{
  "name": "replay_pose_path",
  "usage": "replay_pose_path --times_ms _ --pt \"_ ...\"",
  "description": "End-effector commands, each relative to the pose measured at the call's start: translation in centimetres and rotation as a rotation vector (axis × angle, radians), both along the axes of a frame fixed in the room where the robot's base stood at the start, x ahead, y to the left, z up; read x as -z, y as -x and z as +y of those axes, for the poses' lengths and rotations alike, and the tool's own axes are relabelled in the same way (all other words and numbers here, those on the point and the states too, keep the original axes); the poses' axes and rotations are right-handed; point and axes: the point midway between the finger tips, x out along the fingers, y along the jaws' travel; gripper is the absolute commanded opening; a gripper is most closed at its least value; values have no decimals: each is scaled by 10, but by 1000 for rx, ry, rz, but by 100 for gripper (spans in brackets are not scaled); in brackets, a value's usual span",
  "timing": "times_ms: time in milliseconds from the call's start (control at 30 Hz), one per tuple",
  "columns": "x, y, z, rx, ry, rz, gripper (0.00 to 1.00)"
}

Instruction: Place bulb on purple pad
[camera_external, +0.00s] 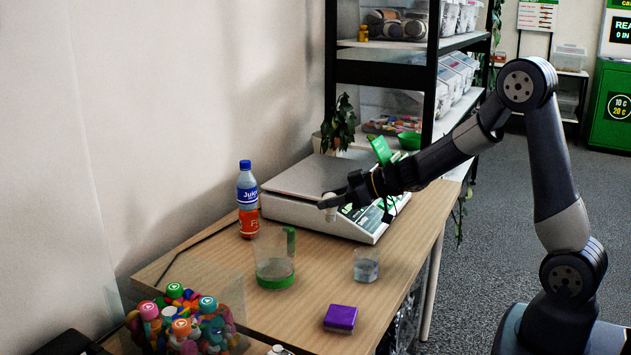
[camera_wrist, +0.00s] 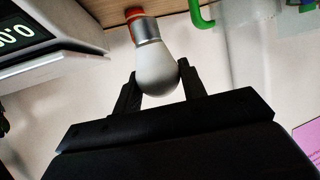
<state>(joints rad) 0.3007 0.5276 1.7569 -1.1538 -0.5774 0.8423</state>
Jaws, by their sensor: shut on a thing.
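The bulb (camera_wrist: 156,68) is white with a silver collar. In the wrist view it sits between the two fingers of my gripper (camera_wrist: 157,88), which is shut on its round glass part. In the external view my gripper (camera_external: 340,199) holds the bulb (camera_external: 330,208) in front of the scale, above the table, with the bulb's lower end pointing down. The purple pad (camera_external: 340,318) is a small block near the table's front right edge, well below and apart from the bulb.
A white scale (camera_external: 300,207) stands at the back of the table (camera_external: 310,290). A glass beaker with a green base (camera_external: 274,274) and a small clear glass (camera_external: 366,265) stand between scale and pad. A juice bottle (camera_external: 247,200) stands by the wall. Colourful bottles (camera_external: 181,327) fill a clear bin.

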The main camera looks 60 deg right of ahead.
Motion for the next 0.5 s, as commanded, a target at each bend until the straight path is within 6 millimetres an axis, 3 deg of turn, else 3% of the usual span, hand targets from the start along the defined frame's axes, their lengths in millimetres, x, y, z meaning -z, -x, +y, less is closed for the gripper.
replay_pose_path --times_ms 167,300,500 --pt "-15 18 60 -162 6 -8 25" --pt "-24 49 123 -351 10 -10 25" --pt "-31 100 193 -592 6 -7 25"
